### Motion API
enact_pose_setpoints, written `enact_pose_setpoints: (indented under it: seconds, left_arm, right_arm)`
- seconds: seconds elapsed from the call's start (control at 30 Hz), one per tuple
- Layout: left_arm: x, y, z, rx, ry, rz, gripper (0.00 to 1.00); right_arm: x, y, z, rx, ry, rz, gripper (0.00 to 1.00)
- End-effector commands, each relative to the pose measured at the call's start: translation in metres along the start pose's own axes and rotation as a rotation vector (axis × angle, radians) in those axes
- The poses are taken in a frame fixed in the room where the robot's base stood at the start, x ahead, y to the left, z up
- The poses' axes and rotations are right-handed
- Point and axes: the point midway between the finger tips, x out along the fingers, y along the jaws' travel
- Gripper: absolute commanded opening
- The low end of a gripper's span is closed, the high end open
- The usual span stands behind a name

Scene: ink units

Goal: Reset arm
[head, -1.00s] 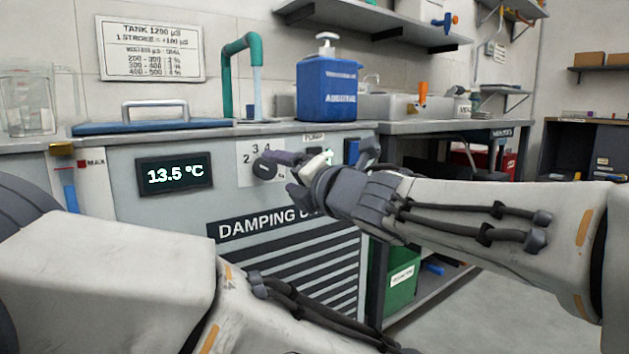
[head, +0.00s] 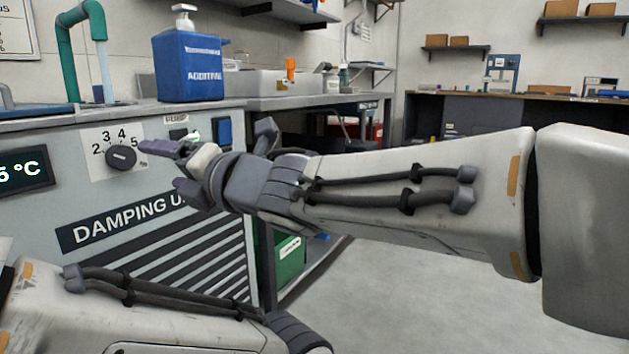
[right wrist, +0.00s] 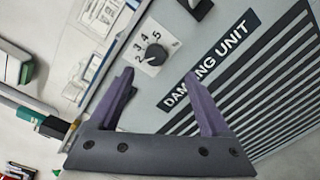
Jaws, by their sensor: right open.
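My right gripper (head: 168,167) is open and empty in front of the damping unit (head: 190,235). In the head view its upper finger shows just right of the black dial knob (head: 121,158) and does not cover it. In the right wrist view the two purple fingers (right wrist: 160,76) stand apart with nothing between them, and the knob (right wrist: 155,55) shows beyond them, clear of the fingers. The knob has numbers around it; its exact setting is too small to read. My left arm (head: 130,315) crosses the lower left of the head view; its gripper is out of view.
A blue additive pump bottle (head: 188,68) and a teal tap (head: 66,60) stand on the unit's top. A blue switch (head: 224,132) is beside the right gripper. A green bin (head: 290,255) sits below the bench. The floor (head: 400,285) at right is clear.

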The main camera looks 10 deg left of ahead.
Motion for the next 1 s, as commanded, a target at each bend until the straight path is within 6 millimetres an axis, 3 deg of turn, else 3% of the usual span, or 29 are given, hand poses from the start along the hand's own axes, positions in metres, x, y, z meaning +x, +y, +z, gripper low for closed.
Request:
enact_pose_setpoints:
  seconds: [0.13,0.27,0.43,0.6,0.7,0.8,1.0]
  left_arm:
    - [0.0,0.0,0.0,0.0,0.0,0.0,0.87]
    - [0.0,0.0,0.0,0.0,0.0,0.0,0.87]
    - [0.0,0.0,0.0,0.0,0.0,0.0,0.87]
    - [0.0,0.0,0.0,0.0,0.0,0.0,0.87]
    - [0.0,0.0,0.0,0.0,0.0,0.0,0.87]
    - [0.0,0.0,0.0,0.0,0.0,0.0,0.87]
    - [0.0,0.0,0.0,0.0,0.0,0.0,0.87]
  right_arm:
    - [-0.013,-0.052,0.022,0.166,-0.071,-0.119,0.81]
    - [-0.046,-0.135,0.049,0.454,-0.213,-0.295,0.81]
    - [-0.118,-0.245,0.067,0.881,-0.474,-0.512,0.81]
    - [-0.212,-0.336,0.055,1.319,-0.807,-0.678,0.81]
    - [-0.267,-0.373,0.035,1.562,-1.022,-0.741,0.81]
    - [-0.31,-0.396,0.013,1.751,-1.207,-0.775,0.81]
    - [-0.369,-0.417,-0.03,2.021,-1.505,-0.798,0.81]
